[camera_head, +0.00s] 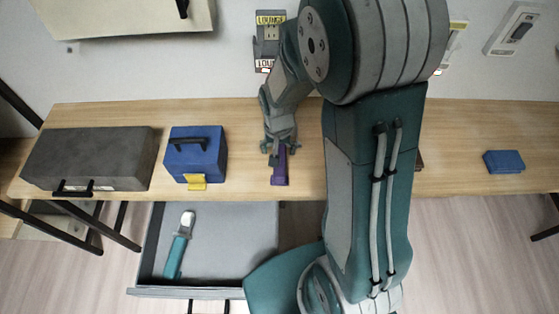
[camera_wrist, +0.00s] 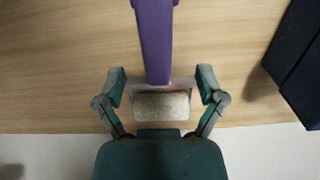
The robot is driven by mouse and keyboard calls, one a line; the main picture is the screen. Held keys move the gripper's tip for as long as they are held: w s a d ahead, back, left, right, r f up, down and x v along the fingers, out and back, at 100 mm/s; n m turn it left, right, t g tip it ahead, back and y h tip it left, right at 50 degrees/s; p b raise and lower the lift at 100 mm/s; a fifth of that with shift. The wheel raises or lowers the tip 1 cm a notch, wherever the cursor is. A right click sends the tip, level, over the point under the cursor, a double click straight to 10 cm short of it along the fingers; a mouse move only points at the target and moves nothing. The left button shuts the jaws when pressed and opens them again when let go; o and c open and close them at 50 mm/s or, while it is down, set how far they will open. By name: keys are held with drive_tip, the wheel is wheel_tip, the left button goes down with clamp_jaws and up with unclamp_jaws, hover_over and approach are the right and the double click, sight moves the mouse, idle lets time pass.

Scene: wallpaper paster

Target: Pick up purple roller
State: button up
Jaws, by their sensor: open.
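The purple roller (camera_head: 280,170) lies on the wooden table near its front edge, with its handle toward the edge. In the wrist view its purple handle (camera_wrist: 153,40) runs up to the top of the picture, and its pale speckled roller head (camera_wrist: 162,105) sits low between my fingers. My gripper (camera_head: 278,147) is over the head end of the roller and points down. In the wrist view my gripper (camera_wrist: 161,75) is open, with one finger on each side of the roller and a gap on both sides. The far handle end is cut off there.
A blue toolbox (camera_head: 197,157) stands left of the roller, with a grey case (camera_head: 87,160) beyond it. An open drawer (camera_head: 240,240) below the table holds a teal-handled tool (camera_head: 177,252). A small blue box (camera_head: 504,162) lies far right. The table around the roller is clear.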

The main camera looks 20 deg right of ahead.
drive_tip(key=shift+s+d+f, duration=0.1)
drive_tip(key=shift+d+f, duration=0.05)
drive_tip(key=shift+f, duration=2.65)
drive_tip(key=shift+f, duration=0.25)
drive_tip(key=shift+c, duration=0.3)
clamp_jaws()
